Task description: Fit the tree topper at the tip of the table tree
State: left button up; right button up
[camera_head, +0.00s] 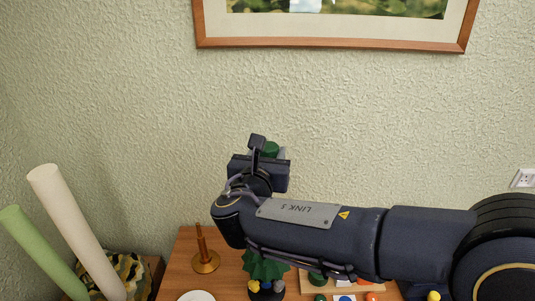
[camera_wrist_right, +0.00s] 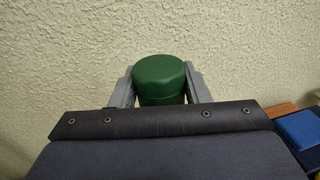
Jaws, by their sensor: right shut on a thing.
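My right gripper (camera_head: 268,155) is raised above the table against the wall and shut on a green round-topped cylindrical piece (camera_head: 271,149). In the right wrist view the green piece (camera_wrist_right: 160,80) sits between the two grey fingers (camera_wrist_right: 160,88); its lower part is hidden by the gripper body. I cannot tell whether it is the tree topper. A dark green, pointed-leaf shape (camera_head: 264,266), seemingly the table tree, stands on the table below my right arm; the arm hides its upper part. My left gripper is not in view.
The wooden table (camera_head: 228,278) holds a brown spindle on a round base (camera_head: 205,262), a white plate (camera_head: 197,296) and a board with coloured pieces (camera_head: 345,285). White (camera_head: 75,230) and green (camera_head: 40,252) rolls lean at the left. A framed picture (camera_head: 330,44) hangs above.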

jog(key=shift+s+f+b, duration=0.15)
jog(key=shift+f+b, duration=2.15)
jog(key=shift+f, duration=0.55)
jog(key=shift+f+b, duration=2.05)
jog(key=shift+f, duration=0.25)
jog(key=o, duration=1.1)
jog(key=shift+c, duration=0.2)
jog(key=b+v, duration=0.1)
jog(key=v, duration=0.7)
